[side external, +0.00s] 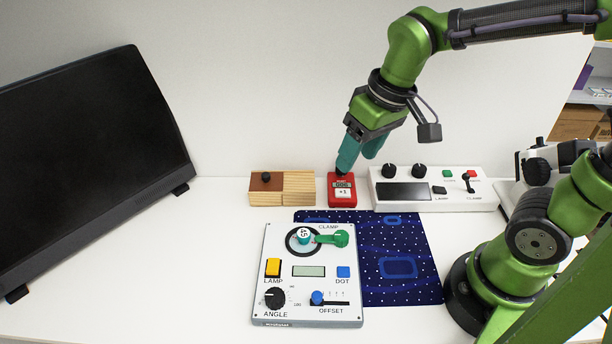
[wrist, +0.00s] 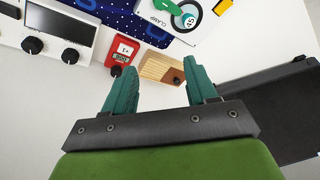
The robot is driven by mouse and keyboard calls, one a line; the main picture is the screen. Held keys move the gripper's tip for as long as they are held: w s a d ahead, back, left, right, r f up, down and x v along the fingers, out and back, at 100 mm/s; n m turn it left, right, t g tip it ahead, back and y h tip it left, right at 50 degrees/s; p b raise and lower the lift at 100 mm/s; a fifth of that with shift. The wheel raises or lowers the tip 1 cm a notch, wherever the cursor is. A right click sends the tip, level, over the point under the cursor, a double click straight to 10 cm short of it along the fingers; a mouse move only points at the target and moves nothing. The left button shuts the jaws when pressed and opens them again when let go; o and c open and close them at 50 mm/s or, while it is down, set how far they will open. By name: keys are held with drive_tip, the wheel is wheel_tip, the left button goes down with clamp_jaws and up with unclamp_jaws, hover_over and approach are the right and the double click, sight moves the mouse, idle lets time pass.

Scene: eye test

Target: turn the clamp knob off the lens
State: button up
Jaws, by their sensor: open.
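The clamp knob (side external: 341,238) is a green knob with a short arm on the white panel (side external: 257,290). Its arm points left and its tip reaches the edge of the lens (side external: 304,235), a teal and white disc marked 45 in a dark ring. In the wrist view the green clamp (wrist: 168,5) is partly cut off by the top edge, beside the lens (wrist: 189,20). My gripper (side external: 357,164) has teal fingers, spread and empty. It is behind the panel, near the red counter, away from the knob. The fingers also show in the wrist view (wrist: 162,68).
A red counter (side external: 342,202) and a wooden box (side external: 298,188) stand behind the panel. A white control box (side external: 440,204) with knobs and a lever is at right. A dark blue mat (side external: 420,270) lies partly under the panel. A black monitor (side external: 90,160) stands left.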

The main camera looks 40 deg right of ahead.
drive_tip(key=w+a+f+n+g+h, duration=0.3)
drive_tip(key=w+a+f+n+g, duration=0.15)
drive_tip(key=a+n, duration=0.2)
drive_tip(key=g, duration=0.2)
approach(341, 235)
drive_tip(key=shift+n+h, duration=0.4)
drive_tip(key=shift+n, duration=0.05)
drive_tip(key=x, duration=0.8)
drive_tip(key=shift+s+a+f, duration=0.1)
drive_tip(key=shift+a+f, duration=0.15)
drive_tip(key=shift+f, duration=0.15)
drive_tip(key=c, duration=1.1)
